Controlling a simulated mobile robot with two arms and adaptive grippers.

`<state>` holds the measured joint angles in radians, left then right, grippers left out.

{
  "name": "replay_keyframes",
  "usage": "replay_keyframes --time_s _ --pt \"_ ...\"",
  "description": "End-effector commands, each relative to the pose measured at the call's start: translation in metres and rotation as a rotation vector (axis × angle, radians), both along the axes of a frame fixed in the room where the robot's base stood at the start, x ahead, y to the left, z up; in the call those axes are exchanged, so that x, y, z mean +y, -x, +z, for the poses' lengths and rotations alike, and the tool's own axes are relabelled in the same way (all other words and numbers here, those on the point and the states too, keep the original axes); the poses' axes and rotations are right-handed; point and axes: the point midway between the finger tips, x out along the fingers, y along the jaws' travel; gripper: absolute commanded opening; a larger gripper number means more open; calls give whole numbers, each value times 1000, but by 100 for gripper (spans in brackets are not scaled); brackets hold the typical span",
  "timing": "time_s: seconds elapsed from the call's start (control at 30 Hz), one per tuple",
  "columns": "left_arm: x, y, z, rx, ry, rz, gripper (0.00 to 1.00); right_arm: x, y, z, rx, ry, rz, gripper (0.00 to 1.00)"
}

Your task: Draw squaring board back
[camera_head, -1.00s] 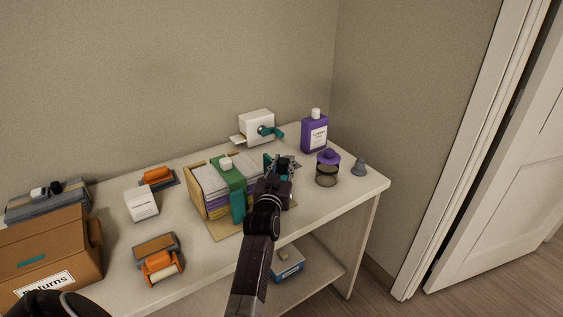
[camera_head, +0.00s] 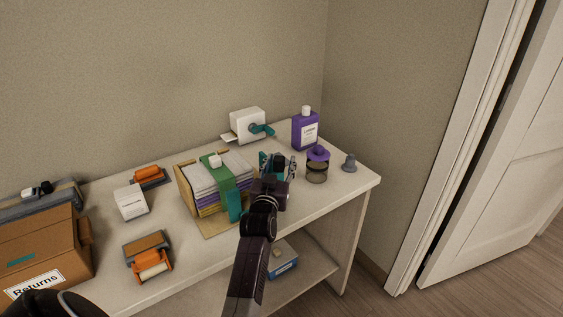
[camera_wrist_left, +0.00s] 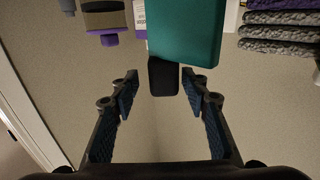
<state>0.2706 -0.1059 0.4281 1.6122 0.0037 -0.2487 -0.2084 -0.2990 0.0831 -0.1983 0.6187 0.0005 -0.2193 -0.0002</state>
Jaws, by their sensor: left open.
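A teal board (camera_wrist_left: 186,30) with a black handle (camera_wrist_left: 163,77) fills the upper middle of the left wrist view. I take it for the squaring board. In the head view the teal board (camera_head: 264,160) stands just right of the cloth stack, partly hidden by my gripper. My left gripper (camera_head: 278,163) is open at the board. In the wrist view its fingers (camera_wrist_left: 163,95) are on either side of the handle's end, with gaps showing on both sides. The folded grey, purple and yellow cloths (camera_head: 232,170) sit in a wooden holder (camera_head: 184,190) with a green band (camera_head: 231,192) over them.
A dark mesh pot with a purple lid (camera_head: 317,165), a purple bottle (camera_head: 305,131) and a grey cone (camera_head: 349,163) stand right of my gripper. A white device with a teal crank (camera_head: 247,124) is behind. A cardboard box (camera_head: 45,255) and orange rollers stand left.

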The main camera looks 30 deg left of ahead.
Motion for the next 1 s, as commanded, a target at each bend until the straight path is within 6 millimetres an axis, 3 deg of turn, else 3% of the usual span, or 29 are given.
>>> replay_keyframes --time_s 0.4,1.0 --pt "-26 53 -1 3 1 -3 42 3 1 0 1 -3 1 40" --pt "-29 59 0 1 0 -4 42 3 1 0 1 -4 1 40"
